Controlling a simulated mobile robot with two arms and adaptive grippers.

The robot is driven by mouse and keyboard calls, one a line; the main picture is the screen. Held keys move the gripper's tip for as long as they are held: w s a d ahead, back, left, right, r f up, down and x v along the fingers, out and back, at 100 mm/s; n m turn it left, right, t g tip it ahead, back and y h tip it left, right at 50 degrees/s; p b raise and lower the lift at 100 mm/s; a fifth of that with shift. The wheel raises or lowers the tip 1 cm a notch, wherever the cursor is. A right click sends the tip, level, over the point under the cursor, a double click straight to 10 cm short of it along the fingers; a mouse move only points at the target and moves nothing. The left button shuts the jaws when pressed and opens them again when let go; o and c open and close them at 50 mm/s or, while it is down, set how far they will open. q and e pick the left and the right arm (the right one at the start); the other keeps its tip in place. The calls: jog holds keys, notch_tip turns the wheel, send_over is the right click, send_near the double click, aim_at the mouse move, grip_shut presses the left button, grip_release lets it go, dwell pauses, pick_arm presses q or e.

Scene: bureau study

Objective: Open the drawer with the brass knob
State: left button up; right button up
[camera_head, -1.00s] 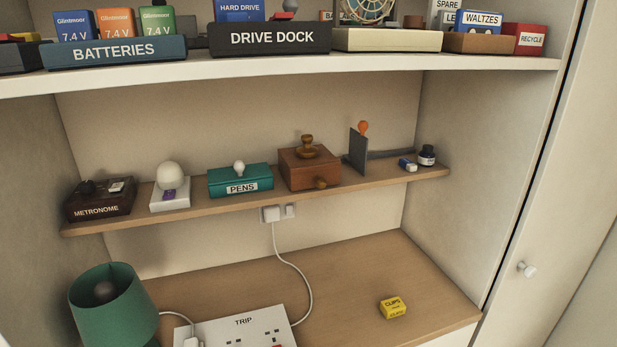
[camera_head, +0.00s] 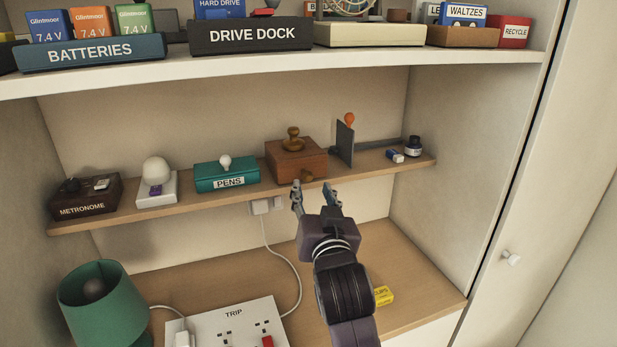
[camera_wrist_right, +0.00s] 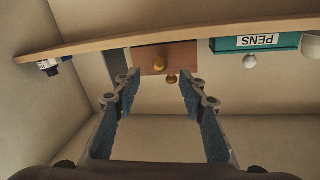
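A small brown wooden box (camera_head: 286,166) stands on the middle wooden shelf, with a turned stamp-like handle (camera_head: 292,138) on top. In the right wrist view, where the scene is upside down, the box front (camera_wrist_right: 184,52) carries a round brass knob (camera_wrist_right: 159,65). My right gripper (camera_head: 313,190) is in front of the box and a little below it, fingers pointing at it. It is open and empty; in the wrist view the knob shows between its fingers (camera_wrist_right: 160,82), farther off. The box front looks closed. My left gripper is not in view.
Left of the box are a teal PENS box (camera_head: 226,176), a white dome lamp (camera_head: 157,186) and a METRONOME box (camera_head: 85,195). To the right are a dark upright plate (camera_head: 345,143) and an ink bottle (camera_head: 412,147). Below are a TRIP power strip (camera_head: 235,325) and green lamp (camera_head: 102,305).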

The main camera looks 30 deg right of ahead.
aim_at(309, 179)
jog(key=shift+p+x, duration=0.8)
jog(key=shift+x, duration=2.15)
jog(key=shift+f, duration=0.1)
grip_shut()
